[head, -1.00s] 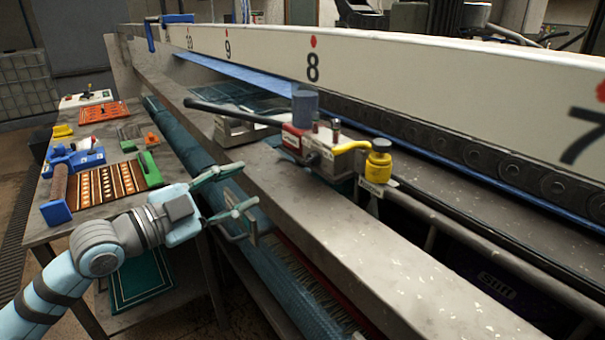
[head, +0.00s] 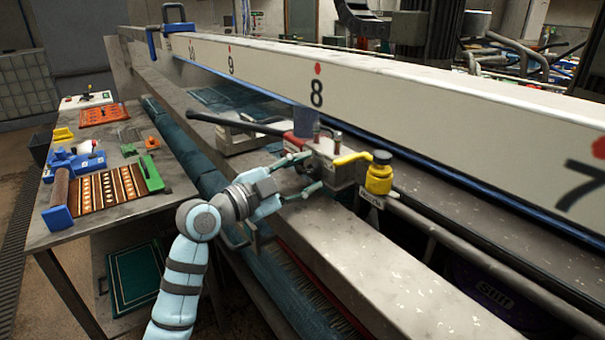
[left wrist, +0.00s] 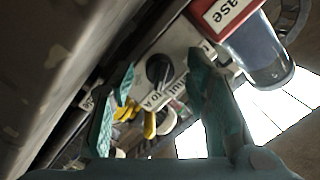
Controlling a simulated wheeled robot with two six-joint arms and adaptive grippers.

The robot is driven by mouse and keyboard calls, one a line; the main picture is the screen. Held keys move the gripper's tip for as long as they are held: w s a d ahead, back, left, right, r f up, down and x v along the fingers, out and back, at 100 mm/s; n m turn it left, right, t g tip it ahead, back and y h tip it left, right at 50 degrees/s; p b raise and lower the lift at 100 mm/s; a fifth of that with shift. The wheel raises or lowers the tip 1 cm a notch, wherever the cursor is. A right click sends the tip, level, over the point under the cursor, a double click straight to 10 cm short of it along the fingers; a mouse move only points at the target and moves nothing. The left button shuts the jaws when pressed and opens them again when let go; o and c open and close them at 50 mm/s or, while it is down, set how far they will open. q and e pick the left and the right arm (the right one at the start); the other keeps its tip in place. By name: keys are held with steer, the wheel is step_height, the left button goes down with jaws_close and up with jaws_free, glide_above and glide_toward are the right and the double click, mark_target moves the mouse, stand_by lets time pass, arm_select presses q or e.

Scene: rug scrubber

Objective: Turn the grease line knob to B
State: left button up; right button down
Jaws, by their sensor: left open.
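The grease unit sits on the grey rail, with a red block (head: 297,142), a dark cup (head: 306,121) and a yellow-handled part (head: 350,158). In the left wrist view, a dark round knob (left wrist: 158,70) sits on a pale plate; a label with an A is just below it, and another label is partly hidden by a finger. The knob's pointer setting is too small to tell. My left gripper (head: 312,172) is open at the near side of the unit. In the left wrist view its teal fingers (left wrist: 162,64) are on either side of the knob, apparently empty.
A yellow cylinder (head: 379,174) stands right of the unit, and a long black handle (head: 235,123) extends left. The long white numbered beam (head: 400,105) runs behind. A side table (head: 110,222) with several tools stands at left. The rail's near right part is clear.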

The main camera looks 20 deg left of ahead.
arm_select(q)
jaws_close()
